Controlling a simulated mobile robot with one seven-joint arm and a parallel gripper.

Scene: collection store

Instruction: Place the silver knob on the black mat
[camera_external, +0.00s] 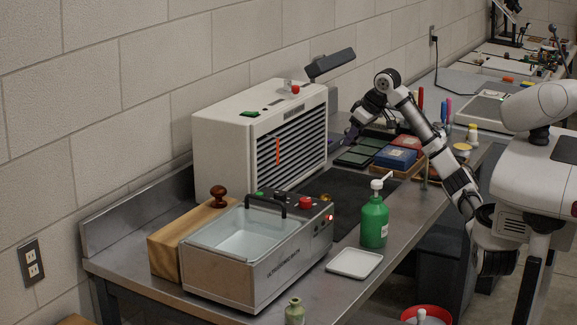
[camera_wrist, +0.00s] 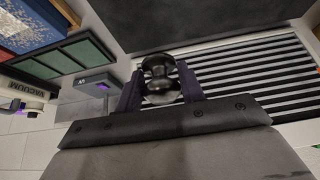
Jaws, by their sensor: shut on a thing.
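My gripper (camera_wrist: 159,86) is shut on a shiny, rounded knob (camera_wrist: 158,68), which shows dark and silver between the two dark fingers in the wrist view. In the external view my gripper (camera_external: 351,133) is above the bench, beside the right side of the white vented unit; the knob cannot be made out there. The black mat (camera_external: 322,187) lies flat on the metal bench in front of the unit's vents, partly hidden by the bath and the green bottle. In the wrist view the mat (camera_wrist: 215,20) spans the top, apart from the knob.
The white vented unit (camera_external: 222,138) and the water bath (camera_external: 262,287) border the mat. A green pump bottle (camera_external: 374,222) and white tray (camera_external: 354,263) stand near the front edge. Green-topped trays (camera_external: 355,159) and a blue box (camera_external: 396,158) lie beyond the mat.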

